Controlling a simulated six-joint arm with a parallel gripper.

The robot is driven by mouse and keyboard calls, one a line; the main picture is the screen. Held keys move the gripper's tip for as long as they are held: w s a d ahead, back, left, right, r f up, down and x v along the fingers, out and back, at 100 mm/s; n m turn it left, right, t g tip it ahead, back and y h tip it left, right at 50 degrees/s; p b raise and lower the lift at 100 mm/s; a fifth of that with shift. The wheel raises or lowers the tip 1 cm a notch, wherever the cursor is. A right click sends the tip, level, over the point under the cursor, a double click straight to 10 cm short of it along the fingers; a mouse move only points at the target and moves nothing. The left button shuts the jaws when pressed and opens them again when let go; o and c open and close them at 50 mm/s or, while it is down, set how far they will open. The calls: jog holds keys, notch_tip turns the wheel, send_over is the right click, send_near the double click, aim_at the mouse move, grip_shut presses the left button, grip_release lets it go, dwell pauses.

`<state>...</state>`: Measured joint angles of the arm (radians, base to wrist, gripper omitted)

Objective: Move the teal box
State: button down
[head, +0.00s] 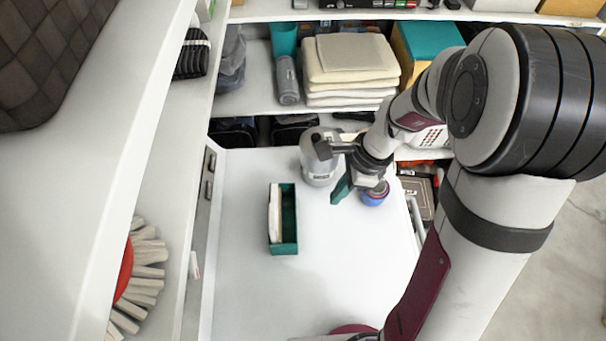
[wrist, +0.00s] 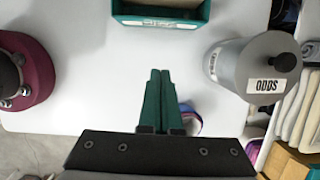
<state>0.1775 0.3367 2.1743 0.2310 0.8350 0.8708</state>
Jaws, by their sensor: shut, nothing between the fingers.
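The open-topped teal box (head: 284,248) stands on the white table, left of centre in the head view, with a long off-white item (head: 275,215) in its left side. In the wrist view, the labelled side of the teal box (wrist: 160,22) shows at the top edge, cut off by the frame. My gripper (head: 342,188) has green fingers and is to the right of the box, apart from it. In the wrist view the gripper (wrist: 158,75) has its fingers together with nothing between them, pointing towards the box.
A grey canister (wrist: 245,72) labelled ODDS stands near the gripper, at the table's back. A round blue and red object (head: 374,197) lies by the fingers. Shelves behind hold folded cloths (head: 350,58) and a teal-topped box (head: 430,38). The table's front is clear.

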jog(key=x, duration=0.9)
jog(key=shift+s, duration=0.2)
jog(key=a, duration=0.2)
jog(key=shift+w+a, duration=0.1)
jog(key=shift+a, duration=0.9)
jog(key=a, duration=1.2)
jog(key=shift+w, duration=0.35)
jog(key=shift+d, duration=0.1)
